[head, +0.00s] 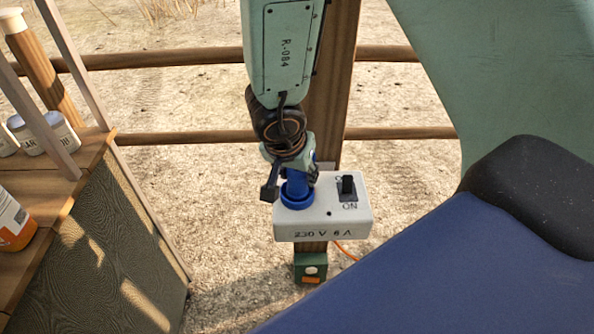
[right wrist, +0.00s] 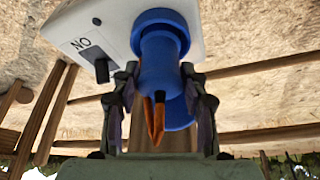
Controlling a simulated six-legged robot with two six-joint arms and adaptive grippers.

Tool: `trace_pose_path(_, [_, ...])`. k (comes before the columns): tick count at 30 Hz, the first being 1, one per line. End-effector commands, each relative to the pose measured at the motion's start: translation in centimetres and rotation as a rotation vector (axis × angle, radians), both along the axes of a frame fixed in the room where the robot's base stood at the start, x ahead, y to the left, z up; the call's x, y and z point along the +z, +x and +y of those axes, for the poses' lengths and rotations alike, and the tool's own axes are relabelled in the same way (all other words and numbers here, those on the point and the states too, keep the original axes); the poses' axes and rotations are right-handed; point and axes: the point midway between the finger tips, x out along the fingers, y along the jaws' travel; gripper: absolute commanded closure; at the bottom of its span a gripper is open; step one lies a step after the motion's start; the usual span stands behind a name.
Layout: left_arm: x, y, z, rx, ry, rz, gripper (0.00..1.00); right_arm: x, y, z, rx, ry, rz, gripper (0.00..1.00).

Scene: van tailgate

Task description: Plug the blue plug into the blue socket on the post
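The blue socket (head: 297,201) is on a white box (head: 330,222) marked "230 V 6 A", mounted on the wooden post (head: 334,95). The blue plug (head: 294,180) stands at the socket's mouth and looks lined up with it; it also shows in the right wrist view (right wrist: 159,68), meeting the blue socket ring (right wrist: 163,20). How deep it sits cannot be told. My right gripper (head: 291,187) is around the plug, its fingers (right wrist: 160,80) on both sides. In the head view the left-hand finger looks apart from the plug. My left gripper is not in view.
A black switch (head: 347,187) marked ON is beside the socket. A small green box (head: 310,267) is below it on the post. Fence rails (head: 190,137) run behind. A wooden cabinet (head: 90,250) with jars (head: 50,132) stands left. A blue padded surface (head: 470,270) fills the lower right.

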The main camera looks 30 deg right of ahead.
Motion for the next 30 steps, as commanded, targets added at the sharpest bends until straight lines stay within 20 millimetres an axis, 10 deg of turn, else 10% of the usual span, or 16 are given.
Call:
trace_pose_path(7, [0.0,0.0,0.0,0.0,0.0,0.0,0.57,0.0,0.0,0.0,0.0,0.0,0.0,0.32])
trace_pose_path(30, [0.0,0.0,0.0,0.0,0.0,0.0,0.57,3.5,0.1,-0.1,-0.003,-0.002,-0.004,0.32])
